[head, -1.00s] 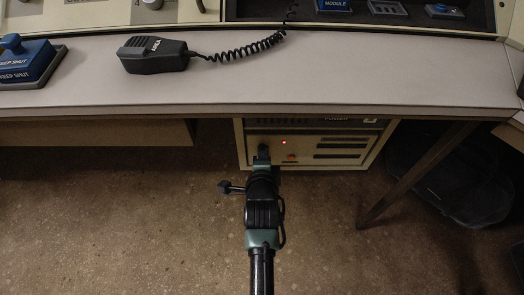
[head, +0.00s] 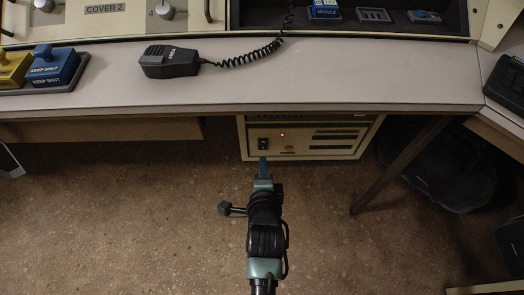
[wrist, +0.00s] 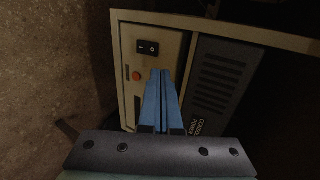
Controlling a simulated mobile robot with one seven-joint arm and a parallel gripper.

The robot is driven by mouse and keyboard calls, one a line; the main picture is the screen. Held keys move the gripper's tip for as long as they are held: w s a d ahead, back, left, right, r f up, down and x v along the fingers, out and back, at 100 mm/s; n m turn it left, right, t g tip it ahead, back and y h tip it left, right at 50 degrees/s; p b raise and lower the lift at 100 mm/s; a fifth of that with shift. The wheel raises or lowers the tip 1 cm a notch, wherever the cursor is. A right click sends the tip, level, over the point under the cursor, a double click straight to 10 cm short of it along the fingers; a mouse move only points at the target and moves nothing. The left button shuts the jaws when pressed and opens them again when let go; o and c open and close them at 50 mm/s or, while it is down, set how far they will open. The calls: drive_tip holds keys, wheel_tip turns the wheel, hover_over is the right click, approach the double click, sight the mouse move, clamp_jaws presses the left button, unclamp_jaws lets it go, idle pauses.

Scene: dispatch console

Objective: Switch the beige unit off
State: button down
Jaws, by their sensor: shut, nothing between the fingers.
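The beige unit (head: 243,143) stands on the floor under the desk, and its front faces me. A black rocker switch (head: 263,144) is at the left of its front and shows larger in the wrist view (wrist: 148,47), with a dash and a circle marked on it. Which side is pressed in is unclear. A small red lamp (head: 282,134) glows to the right of the switch. A red-orange button (head: 290,149) sits lower right of it. My gripper (head: 263,160) is shut and empty, just below the switch in the head view; its blue fingers (wrist: 160,72) point toward the front.
The desk top (head: 330,88) overhangs the unit. A slanted desk leg (head: 400,165) and a dark bag-like object (head: 460,180) are to the right. A handheld microphone (head: 170,61) and a blue cover (head: 52,65) lie on the desk. The floor left of the unit is clear.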

drive_tip(key=v, duration=0.2)
drive_tip(key=shift+s+r+p, duration=0.15)
drive_tip(key=shift+r+p, duration=0.2)
drive_tip(key=shift+r, duration=0.1)
